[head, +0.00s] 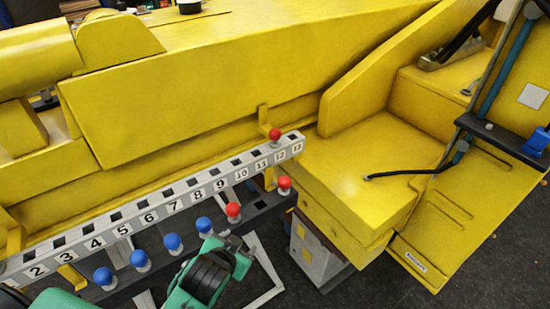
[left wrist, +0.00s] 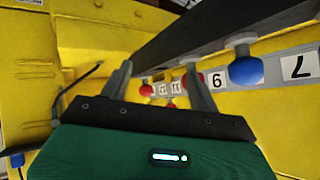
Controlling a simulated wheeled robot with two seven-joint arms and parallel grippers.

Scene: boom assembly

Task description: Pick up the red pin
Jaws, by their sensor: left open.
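Three red pins show in the head view: one (head: 275,134) stands in the numbered upper rail near 12, one (head: 284,185) stands at the right end of the dark lower rail, and one (head: 233,211) stands further left on that rail. My left gripper (head: 240,243) is just below the leftmost red pin and apart from it. In the left wrist view my left gripper (left wrist: 157,68) has its fingers apart with nothing between them. Small red pins (left wrist: 145,90) show beyond the fingers, one partly hidden by the right finger.
Several blue pins (head: 173,243) stand on the lower rail to the left; one blue pin (left wrist: 246,69) is right of the fingers in the wrist view. The numbered rail (head: 186,191) runs along the large yellow boom (head: 230,80). Yellow structure fills the right side.

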